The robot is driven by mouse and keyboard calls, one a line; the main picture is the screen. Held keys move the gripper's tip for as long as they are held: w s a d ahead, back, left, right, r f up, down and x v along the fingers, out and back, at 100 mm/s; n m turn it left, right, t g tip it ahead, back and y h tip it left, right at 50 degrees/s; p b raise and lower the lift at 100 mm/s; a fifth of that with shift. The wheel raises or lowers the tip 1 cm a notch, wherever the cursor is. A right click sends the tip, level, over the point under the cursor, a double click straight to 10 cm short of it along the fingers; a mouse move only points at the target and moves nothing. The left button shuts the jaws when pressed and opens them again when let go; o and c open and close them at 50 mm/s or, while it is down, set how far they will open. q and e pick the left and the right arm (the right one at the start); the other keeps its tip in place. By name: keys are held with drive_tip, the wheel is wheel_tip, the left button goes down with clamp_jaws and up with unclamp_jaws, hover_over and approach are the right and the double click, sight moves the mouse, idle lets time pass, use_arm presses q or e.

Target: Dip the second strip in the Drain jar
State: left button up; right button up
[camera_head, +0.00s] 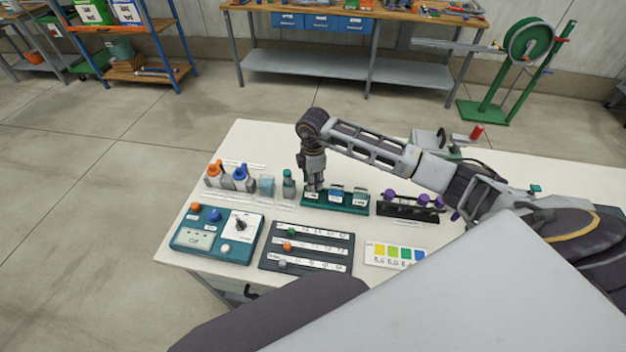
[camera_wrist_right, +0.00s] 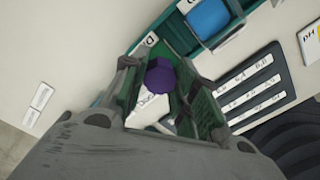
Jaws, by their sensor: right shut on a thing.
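My right gripper (camera_head: 315,187) points down at the left end of the teal jar rack (camera_head: 348,208). In the right wrist view, its fingers (camera_wrist_right: 165,88) are closed around a strip's purple head (camera_wrist_right: 160,76). The rest of this strip is hidden below the head. The jar at this end is mostly hidden by the gripper, so I cannot tell how deep the strip is. Two blue-topped jars (camera_head: 337,190) stand further right in the rack. Other purple-headed strips (camera_head: 424,199) stand in the black rack (camera_head: 405,213).
Left of the teal rack are several small bottles (camera_head: 240,178). In front are a teal control box (camera_head: 215,240), a dark slider panel (camera_head: 305,250) and a colour chart (camera_head: 394,254). The white table (camera_head: 260,140) is clear behind the bottles.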

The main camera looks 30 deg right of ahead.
drive_tip(key=shift+r+p, duration=2.85)
drive_tip(key=shift+r, duration=1.4)
